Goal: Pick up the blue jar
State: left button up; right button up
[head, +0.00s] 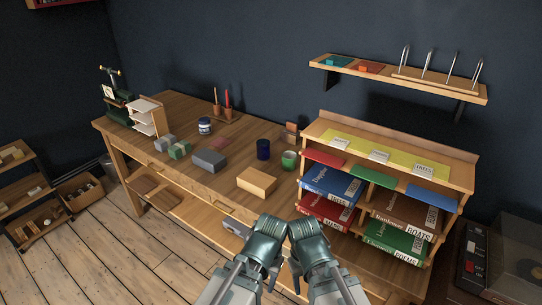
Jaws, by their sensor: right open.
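A dark blue cylindrical jar (263,149) stands upright on the wooden desk (180,115), left of a smaller green jar (289,159). Another small jar, white with dark blue bands (205,126), stands farther back to the left. My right gripper (305,232) is at the bottom middle, in front of the desk and apart from the jars. It is open and empty. My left gripper (266,232) is close beside it on the left. Its fingertips point away from me and are hard to make out.
A tan block (257,181) and a grey block (209,160) lie on the desk in front of the blue jar. A shelf unit with large books (332,185) stands to the right. Candles (227,98) stand behind. A wall shelf (440,88) hangs at upper right.

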aim_at(263, 152)
jog(key=j+z, duration=0.1)
jog(key=z, duration=0.25)
jog(key=j+z, duration=0.15)
jog(key=z, duration=0.25)
jog(key=j+z, duration=0.1)
jog(key=z, duration=0.25)
jog(key=j+z, duration=0.25)
jog(key=j, duration=0.2)
jog(key=k+j+z, duration=0.2)
jog(key=j, duration=0.25)
jog(key=j+z, duration=0.25)
jog(key=j, duration=0.2)
jog(key=k+j+z, duration=0.2)
jog(key=j, duration=0.2)
